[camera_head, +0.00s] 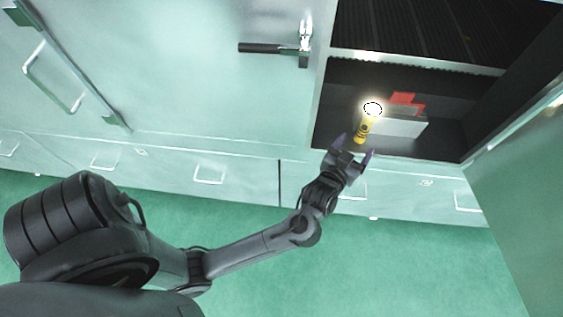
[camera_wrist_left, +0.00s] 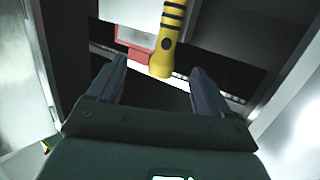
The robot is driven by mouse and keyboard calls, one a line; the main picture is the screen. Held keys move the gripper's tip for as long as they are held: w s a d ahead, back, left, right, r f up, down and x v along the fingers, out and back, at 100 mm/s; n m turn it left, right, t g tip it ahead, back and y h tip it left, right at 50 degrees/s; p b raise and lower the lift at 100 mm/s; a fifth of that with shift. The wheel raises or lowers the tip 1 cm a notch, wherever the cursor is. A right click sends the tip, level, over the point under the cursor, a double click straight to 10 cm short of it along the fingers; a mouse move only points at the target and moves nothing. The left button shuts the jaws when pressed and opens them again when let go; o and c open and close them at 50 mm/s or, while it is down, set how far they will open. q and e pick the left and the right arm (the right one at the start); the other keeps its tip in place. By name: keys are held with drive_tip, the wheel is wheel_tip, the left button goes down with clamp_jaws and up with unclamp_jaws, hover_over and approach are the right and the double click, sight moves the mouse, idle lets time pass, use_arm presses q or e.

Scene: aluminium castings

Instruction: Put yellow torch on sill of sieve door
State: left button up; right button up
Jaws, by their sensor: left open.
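The yellow torch (camera_head: 364,127) stands upright with its lit head up in the dark open compartment, near its front edge. Its yellow body with black bands shows in the left wrist view (camera_wrist_left: 169,38), ahead of the fingers; its head is out of that view. My left gripper (camera_head: 355,151) is just in front of the torch, open and empty, with fingertips apart. In the left wrist view the gripper (camera_wrist_left: 158,75) has the torch's lower end just beyond and between its fingertips. The compartment's front sill (camera_head: 400,157) runs below the torch. My right gripper is not in view.
A white box (camera_head: 400,126) and a red object (camera_head: 405,102) are behind the torch. A pale panel (camera_head: 520,160) bounds the right side. Green floor (camera_head: 400,260) is clear in front.

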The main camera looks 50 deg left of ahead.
use_arm(q)
drive_tip(key=s+f+m+g+h, duration=0.2)
drive_tip(key=s+f+g, duration=0.1)
drive_tip(key=s, duration=0.6)
drive_tip(key=s+f+m+g+h, duration=0.1)
drive_tip(key=s+f+m+g, duration=0.1)
drive_tip(key=s+g, duration=0.3)
drive_tip(key=s+f+m+g+h, duration=0.2)
drive_tip(key=s+f+g, duration=0.2)
drive_tip(key=s, duration=1)
drive_tip(key=shift+d+f+h, duration=0.2)
drive_tip(key=shift+f+h, duration=0.05)
drive_tip(key=shift+h, duration=0.05)
drive_tip(key=shift+r, duration=0.1)
wheel_tip(320, 180, up, 34)
drive_tip(key=p, duration=3.4)
